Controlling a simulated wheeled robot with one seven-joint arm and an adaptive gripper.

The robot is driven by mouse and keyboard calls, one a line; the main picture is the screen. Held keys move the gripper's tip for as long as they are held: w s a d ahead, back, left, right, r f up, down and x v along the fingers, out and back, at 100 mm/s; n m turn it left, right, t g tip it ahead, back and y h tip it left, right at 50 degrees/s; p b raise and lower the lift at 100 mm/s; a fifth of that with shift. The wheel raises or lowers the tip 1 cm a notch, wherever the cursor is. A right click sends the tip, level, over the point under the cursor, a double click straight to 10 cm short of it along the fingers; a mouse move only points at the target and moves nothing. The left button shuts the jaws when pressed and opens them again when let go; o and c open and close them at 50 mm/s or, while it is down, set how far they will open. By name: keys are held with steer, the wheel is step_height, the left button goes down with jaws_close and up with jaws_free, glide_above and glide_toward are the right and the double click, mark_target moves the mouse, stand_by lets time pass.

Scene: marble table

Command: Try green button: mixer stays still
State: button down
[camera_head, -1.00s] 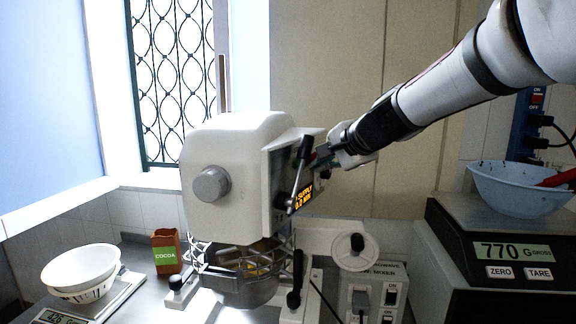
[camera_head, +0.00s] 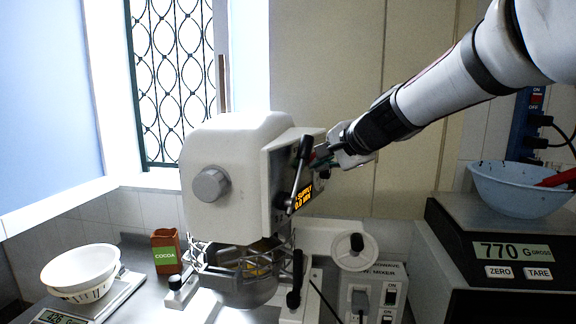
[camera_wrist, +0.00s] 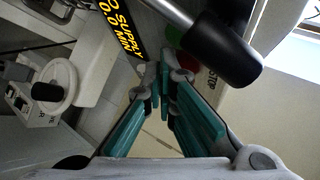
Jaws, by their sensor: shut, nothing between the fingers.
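The white mixer (camera_head: 225,165) stands on the counter with its guard (camera_head: 225,262) over a metal bowl (camera_head: 248,290). Its amber display (camera_head: 303,197) shows "SUPPLY" and 0.0 MIN; it also shows in the wrist view (camera_wrist: 125,38). My gripper (camera_head: 318,157) is at the mixer's right-hand control side, behind the black-handled lever (camera_head: 302,160). In the wrist view my gripper's teal fingers (camera_wrist: 166,68) are shut and empty, with tips at the panel near the STOP label (camera_wrist: 212,80). The green button is mostly hidden behind the fingertips, so I cannot tell if they touch it.
The lever's black handle (camera_wrist: 225,48) is close beside my fingers. A power box with switches (camera_head: 388,295) stands below right. A scale reading 770 (camera_head: 512,251) carries a blue bowl (camera_head: 515,192). A cocoa pack (camera_head: 165,255) and white bowls (camera_head: 78,268) are at left.

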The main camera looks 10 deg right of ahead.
steer(key=shift+w+a, duration=0.2)
steer(key=shift+a, duration=0.1)
steer(key=shift+w+a, duration=0.3)
steer(key=shift+a, duration=0.2)
stand_by(1.0)
steer(key=shift+s+d, duration=0.55)
steer(key=shift+d, duration=0.15)
steer(key=shift+s+d+b, duration=0.35)
steer(key=shift+s+d, duration=0.4)
steer(key=shift+d, duration=0.3)
steer(key=shift+s+d+b, duration=0.3)
steer(key=shift+s+d, duration=0.45)
steer(key=shift+d, duration=0.25)
